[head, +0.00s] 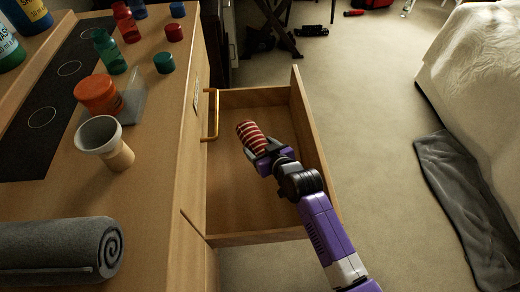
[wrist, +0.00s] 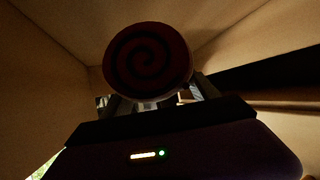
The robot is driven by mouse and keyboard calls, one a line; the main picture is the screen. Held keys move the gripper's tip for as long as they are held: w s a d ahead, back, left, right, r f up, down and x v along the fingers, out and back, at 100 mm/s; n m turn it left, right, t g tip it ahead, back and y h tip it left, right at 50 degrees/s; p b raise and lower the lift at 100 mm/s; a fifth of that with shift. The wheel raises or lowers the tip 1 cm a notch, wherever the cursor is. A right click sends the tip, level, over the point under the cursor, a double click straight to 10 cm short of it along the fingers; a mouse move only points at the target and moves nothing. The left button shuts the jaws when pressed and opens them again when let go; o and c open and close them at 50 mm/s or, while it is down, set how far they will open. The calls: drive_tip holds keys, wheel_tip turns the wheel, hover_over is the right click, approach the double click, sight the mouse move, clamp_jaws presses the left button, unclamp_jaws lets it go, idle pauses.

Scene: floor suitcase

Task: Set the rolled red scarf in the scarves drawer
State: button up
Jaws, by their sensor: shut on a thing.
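The rolled red scarf (head: 251,137), red with pale stripes, is held in my gripper (head: 264,155) over the open drawer (head: 235,225). In the wrist view the scarf's round spiral end (wrist: 148,60) faces the camera between the fingers (wrist: 150,103). The drawer is pulled out of the wooden dresser and its visible floor is bare. The scarf appears within the drawer's walls; whether it touches the drawer floor I cannot tell. A small label on the dresser front (head: 195,93) is too small to read.
A brass handle (head: 212,115) stands at the drawer's left side. A bed (head: 480,75) and a dark cloth (head: 465,200) lie to the right.

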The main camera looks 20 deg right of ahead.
drive_tip(key=shift+f+b, duration=2.95)
drive_tip(key=shift+f, duration=0.3)
drive_tip(key=shift+f+b, duration=0.45)
drive_tip(key=shift+f, duration=0.1)
drive_tip(key=o, duration=1.7)
drive_tip(key=shift+p+v, duration=1.35)
drive_tip(key=shift+v, duration=2.55)
